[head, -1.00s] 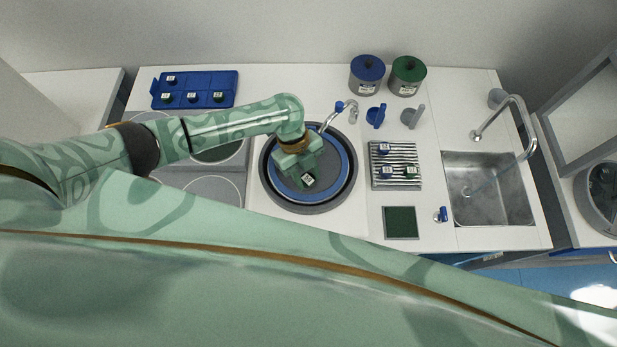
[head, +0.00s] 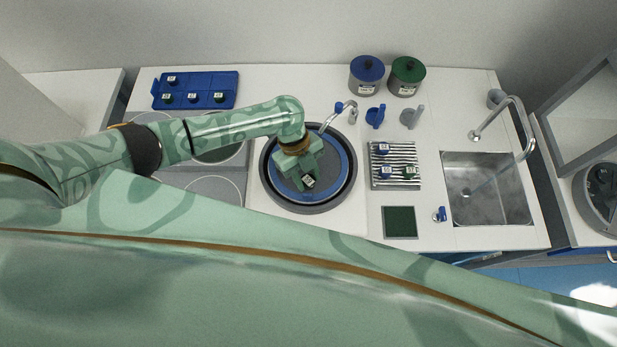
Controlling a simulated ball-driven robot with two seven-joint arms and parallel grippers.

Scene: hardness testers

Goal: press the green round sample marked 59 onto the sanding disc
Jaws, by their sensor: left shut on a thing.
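The sanding disc (head: 331,193) is a round blue disc in a dark rimmed bowl at the middle of the worktop. My left gripper (head: 306,180) is over the disc, shut on a small dark sample (head: 308,182) with a white label on top. The label's number is too small to read, and the sample's colour is hard to make out. The sample is at the disc's surface or just above it; I cannot tell if they touch. My right gripper is not in view.
A striped rack (head: 380,166) with several samples stands right of the disc, a dark green pad (head: 400,222) in front of it. A blue tray (head: 209,80) holds samples at back left. A small tap (head: 333,117) reaches over the bowl. A sink (head: 487,188) is at right.

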